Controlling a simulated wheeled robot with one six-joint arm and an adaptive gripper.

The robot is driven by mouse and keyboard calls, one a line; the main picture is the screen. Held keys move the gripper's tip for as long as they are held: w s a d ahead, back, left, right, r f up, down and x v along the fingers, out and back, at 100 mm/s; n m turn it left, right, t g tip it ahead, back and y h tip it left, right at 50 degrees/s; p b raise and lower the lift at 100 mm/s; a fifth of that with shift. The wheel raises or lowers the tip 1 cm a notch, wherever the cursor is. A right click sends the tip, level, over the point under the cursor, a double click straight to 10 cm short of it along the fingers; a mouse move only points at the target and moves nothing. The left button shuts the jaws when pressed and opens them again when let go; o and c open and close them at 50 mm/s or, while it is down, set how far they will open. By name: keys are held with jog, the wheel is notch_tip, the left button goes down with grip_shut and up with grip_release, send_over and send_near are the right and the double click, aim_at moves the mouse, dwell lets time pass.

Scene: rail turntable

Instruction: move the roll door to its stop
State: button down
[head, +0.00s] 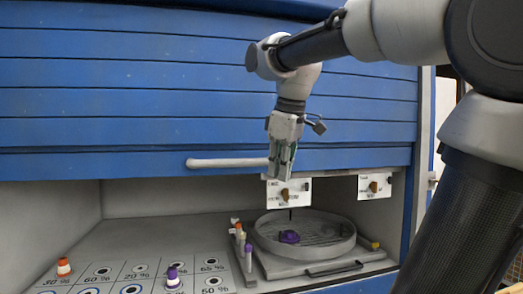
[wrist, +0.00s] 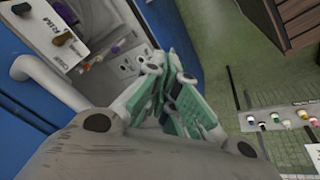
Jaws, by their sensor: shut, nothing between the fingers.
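The blue slatted roll door (head: 200,100) covers the upper part of the cabinet in the head view. Its lower edge hangs above the open worktop. A pale bar handle (head: 227,162) sits near that edge, and it also shows in the wrist view (wrist: 55,82). My gripper (head: 281,174) hangs pointing down at the handle's right end, in front of the door. In the wrist view my gripper (wrist: 190,110) has its green-padded fingers shut and empty, beside the handle. Whether it touches the handle I cannot tell.
A round turntable tray (head: 304,240) with a purple piece (head: 289,237) stands inside below my gripper. White switch plates (head: 289,192) hang above it. A marked board (head: 130,280) with coloured caps lies at front left. The back left worktop is clear.

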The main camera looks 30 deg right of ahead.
jog(key=w+d+r+n+g, duration=0.1)
jog(key=w+r+n, duration=0.3)
jog(key=w+r, duration=0.3)
jog(key=w+d+r+n, duration=0.1)
jog(key=w+r+n, duration=0.35)
jog(key=r, duration=0.55)
send_near(259, 159)
jog(key=shift+n, duration=0.25)
jog(key=x, duration=0.7)
jog(key=shift+w, duration=0.3)
